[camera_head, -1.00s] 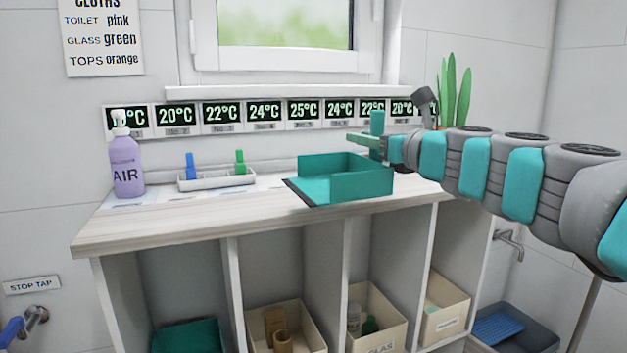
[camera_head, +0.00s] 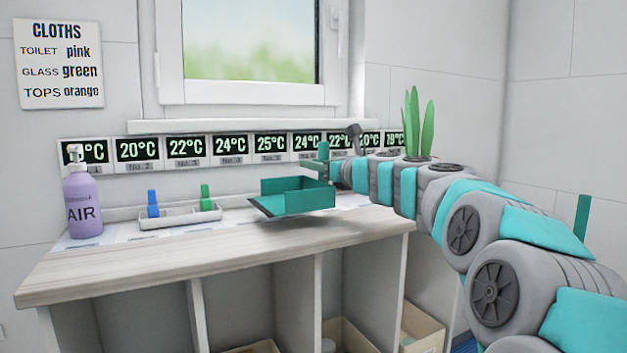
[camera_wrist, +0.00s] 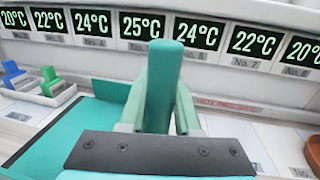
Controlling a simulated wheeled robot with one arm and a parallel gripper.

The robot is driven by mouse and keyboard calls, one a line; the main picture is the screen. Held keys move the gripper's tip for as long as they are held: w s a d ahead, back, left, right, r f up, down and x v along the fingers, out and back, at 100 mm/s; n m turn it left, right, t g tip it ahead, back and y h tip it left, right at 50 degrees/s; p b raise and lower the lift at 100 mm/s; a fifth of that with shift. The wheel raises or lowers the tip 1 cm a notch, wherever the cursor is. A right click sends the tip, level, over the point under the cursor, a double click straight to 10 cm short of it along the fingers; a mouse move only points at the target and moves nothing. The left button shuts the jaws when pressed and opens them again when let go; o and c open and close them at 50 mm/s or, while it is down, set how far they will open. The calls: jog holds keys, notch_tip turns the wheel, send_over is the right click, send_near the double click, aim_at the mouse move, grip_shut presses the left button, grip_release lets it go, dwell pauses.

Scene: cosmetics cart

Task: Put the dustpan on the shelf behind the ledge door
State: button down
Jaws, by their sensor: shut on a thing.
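The teal dustpan (camera_head: 305,200) is held over the worktop, its open pan facing left and its dark lip tilted down. A shadow lies on the worktop beneath it. My gripper (camera_head: 323,170) is shut on the dustpan at its right end, where an upright teal piece stands. In the wrist view the dustpan (camera_wrist: 65,140) spreads at the lower left, and my gripper (camera_wrist: 163,118) closes around the upright piece. I cannot make out a ledge door or a shelf behind one in these views.
The pale wooden worktop (camera_head: 150,255) has open bays below with cream boxes (camera_head: 345,338). A purple AIR bottle (camera_head: 83,205) and a white tray (camera_head: 180,216) with blue and green clips stand at the left. Temperature displays (camera_head: 230,148) line the wall. A plant (camera_head: 418,125) stands beyond my arm.

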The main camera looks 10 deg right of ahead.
jog(key=shift+w+f+b, duration=0.4)
jog(key=shift+w+f, duration=0.2)
jog(key=shift+f, duration=0.35)
jog(key=shift+w+f+b, duration=0.4)
jog(key=shift+w+f, duration=0.2)
jog(key=shift+f, duration=0.3)
jog(key=shift+f, duration=0.2)
jog(key=c, duration=0.6)
grip_release()
jog(key=shift+r, duration=0.15)
